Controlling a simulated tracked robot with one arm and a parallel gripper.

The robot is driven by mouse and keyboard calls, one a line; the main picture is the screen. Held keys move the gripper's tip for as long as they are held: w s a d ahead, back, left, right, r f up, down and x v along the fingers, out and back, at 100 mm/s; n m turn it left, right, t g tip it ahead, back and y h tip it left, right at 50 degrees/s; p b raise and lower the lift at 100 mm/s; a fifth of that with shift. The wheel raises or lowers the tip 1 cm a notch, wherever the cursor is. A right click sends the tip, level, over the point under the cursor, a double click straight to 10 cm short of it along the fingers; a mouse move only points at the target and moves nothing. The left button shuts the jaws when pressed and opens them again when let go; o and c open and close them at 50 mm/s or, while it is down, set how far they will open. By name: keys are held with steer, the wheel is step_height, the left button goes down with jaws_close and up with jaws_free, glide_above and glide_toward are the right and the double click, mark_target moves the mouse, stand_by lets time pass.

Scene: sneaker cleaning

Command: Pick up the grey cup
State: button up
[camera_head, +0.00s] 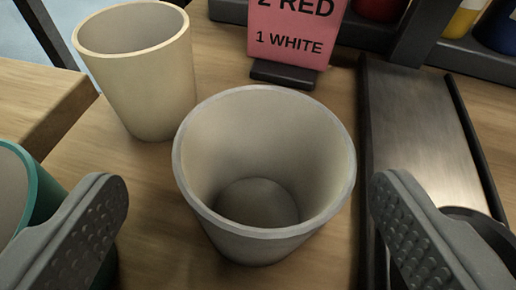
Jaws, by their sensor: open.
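The grey cup (262,244) stands upright and empty on the wooden table, in the middle of the view. I look down into its open mouth. My gripper (248,215) is open, with one dark, studded finger on each side of the cup. The left finger is clear of the cup wall, with a gap of table between them. The right finger is close to the cup's right rim, and I cannot tell how far apart they are in depth.
A cream cup (150,88) stands behind left. A teal cup (28,190) is partly hidden by my left finger. A metal tray (420,130) with dark edges lies at right. A pink sign (293,38) reading "2 RED 1 WHITE" stands behind. Coloured containers line the back right.

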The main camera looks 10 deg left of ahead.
mark_target(262, 136)
steer(key=x, duration=0.2)
steer(key=b+x, duration=0.1)
steer(key=x, duration=0.2)
steer(key=shift+w+d+f+b, duration=0.2)
steer(key=shift+d+f+b, duration=0.1)
steer(key=shift+d+f, duration=0.1)
steer(key=shift+w+a, duration=0.1)
steer(key=shift+w, duration=0.15)
steer(key=c, duration=1.1)
